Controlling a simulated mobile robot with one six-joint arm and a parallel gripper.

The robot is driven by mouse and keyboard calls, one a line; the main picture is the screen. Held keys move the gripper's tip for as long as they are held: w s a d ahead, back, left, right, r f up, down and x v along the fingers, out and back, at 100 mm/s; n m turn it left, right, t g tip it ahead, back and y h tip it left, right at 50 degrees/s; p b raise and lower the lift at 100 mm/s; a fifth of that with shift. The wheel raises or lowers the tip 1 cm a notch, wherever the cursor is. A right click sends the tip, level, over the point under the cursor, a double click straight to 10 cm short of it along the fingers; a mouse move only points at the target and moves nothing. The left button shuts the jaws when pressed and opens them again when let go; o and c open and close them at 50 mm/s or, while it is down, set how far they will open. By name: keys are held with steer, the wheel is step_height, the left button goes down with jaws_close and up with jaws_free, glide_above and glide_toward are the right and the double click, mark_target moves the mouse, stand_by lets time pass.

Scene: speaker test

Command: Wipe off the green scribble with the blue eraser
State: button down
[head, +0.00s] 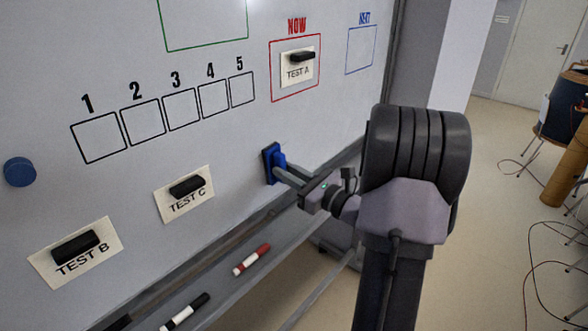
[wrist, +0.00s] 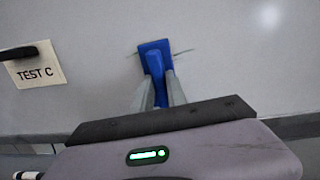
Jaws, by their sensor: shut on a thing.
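The blue eraser (head: 269,164) is against the whiteboard (head: 225,140), right of the TEST C card, and looks upright. My gripper (head: 285,174) is shut on its handle. The wrist view shows the eraser (wrist: 144,49) between the two grey fingers (wrist: 160,88), its flat pad at the board, though I cannot tell how firmly it touches. Short thin dark marks (wrist: 183,51) stick out on both sides of the eraser there. I cannot tell their colour or whether they belong to a scribble. I see no clearly green scribble; the eraser may cover part of it.
Black magnets hold the TEST A (head: 299,73), TEST B (head: 80,262) and TEST C (head: 172,206) cards. A round blue magnet (head: 19,172) is at the left. Red (head: 251,260) and black (head: 185,312) markers lie on the ledge below. The board around the eraser is clear.

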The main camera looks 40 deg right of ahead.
steer(key=shift+s+a+b, duration=0.2)
steer(key=shift+a+b, duration=0.2)
steer(key=shift+a, duration=2.1)
steer(key=shift+r+p, duration=0.95)
steer(key=shift+r, duration=0.15)
steer(key=shift+w+d+f+p, duration=0.1)
steer(key=shift+w+d+p, duration=0.15)
steer(key=shift+d, duration=2.75)
steer(key=shift+w+d+p, duration=0.2)
steer(key=shift+w+d, duration=0.05)
steer(key=shift+d, duration=2.75)
steer(key=shift+w+d+f+p, duration=0.1)
steer(key=shift+w+d+p, duration=0.15)
steer(key=shift+d, duration=2.75)
steer(key=shift+s+d+b, duration=0.15)
steer(key=shift+s+b, duration=0.25)
steer(key=shift+s, duration=1.05)
steer(key=shift+s+d+b, duration=0.1)
steer(key=shift+s+b, duration=0.25)
steer(key=shift+s, duration=1.1)
